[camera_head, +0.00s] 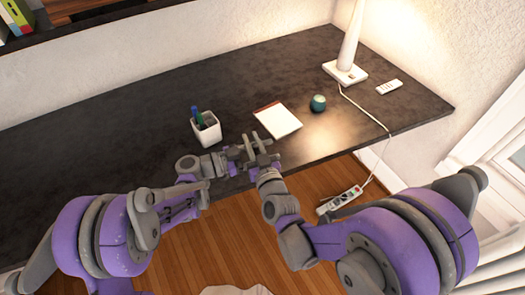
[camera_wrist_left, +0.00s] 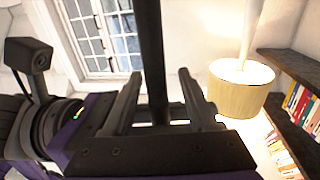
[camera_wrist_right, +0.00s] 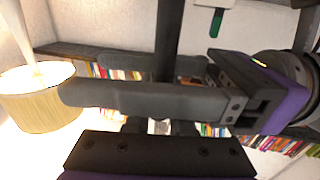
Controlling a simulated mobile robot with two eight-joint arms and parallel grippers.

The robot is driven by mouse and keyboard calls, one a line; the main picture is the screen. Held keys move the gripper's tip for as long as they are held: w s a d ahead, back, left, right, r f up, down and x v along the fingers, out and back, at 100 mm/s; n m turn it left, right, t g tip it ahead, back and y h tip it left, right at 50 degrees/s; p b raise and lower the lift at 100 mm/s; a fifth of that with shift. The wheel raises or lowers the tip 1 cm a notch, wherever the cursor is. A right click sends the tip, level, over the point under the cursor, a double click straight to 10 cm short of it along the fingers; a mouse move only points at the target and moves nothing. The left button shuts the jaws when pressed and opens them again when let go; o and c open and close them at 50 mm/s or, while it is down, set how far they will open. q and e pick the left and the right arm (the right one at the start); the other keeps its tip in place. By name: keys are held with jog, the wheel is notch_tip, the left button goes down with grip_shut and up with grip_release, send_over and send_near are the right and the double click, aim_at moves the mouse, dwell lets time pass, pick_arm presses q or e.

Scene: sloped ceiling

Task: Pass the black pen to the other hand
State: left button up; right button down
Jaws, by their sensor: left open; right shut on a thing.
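The black pen (camera_wrist_left: 152,45) stands upright in the left wrist view, between the spread fingers of my left gripper (camera_wrist_left: 160,98). It also shows in the right wrist view (camera_wrist_right: 168,28), partly covered by a left gripper finger. My right gripper (camera_head: 262,150) is shut on the pen; its own fingertips are mostly hidden in the right wrist view. My left gripper (camera_head: 240,156) is open, with its fingers around the pen. In the head view the two grippers meet over the desk's front edge, and the pen is hard to make out there.
On the dark desk (camera_head: 100,150) stand a white pen cup (camera_head: 206,133), a notepad (camera_head: 280,120), a small teal object (camera_head: 318,103), a lamp (camera_head: 346,70) and a white remote (camera_head: 389,87). A power strip (camera_head: 340,200) lies below. The desk's left part is clear.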

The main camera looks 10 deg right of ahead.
pick_arm(q)
grip_shut()
pick_arm(e)
jog(key=c, duration=0.7)
grip_release()
jog(key=shift+s, duration=0.1)
jog(key=s+d, duration=0.2)
jog(key=s, duration=1)
jog(key=s+d+f+g+h, duration=0.1)
jog(key=s+d+f+g, duration=0.1)
jog(key=s+g, duration=0.1)
jog(key=s+d+f+m+g, duration=0.1)
jog(key=s+d+f+g, duration=0.1)
jog(key=s+d+g, duration=0.1)
jog(key=s+d+f+g+h, duration=0.1)
jog(key=s+d+f+g, duration=0.1)
jog(key=s+g, duration=0.3)
jog(key=shift+s+d+m+g+h, duration=0.3)
jog(key=shift+d+g, duration=0.15)
jog(key=shift+g, duration=0.25)
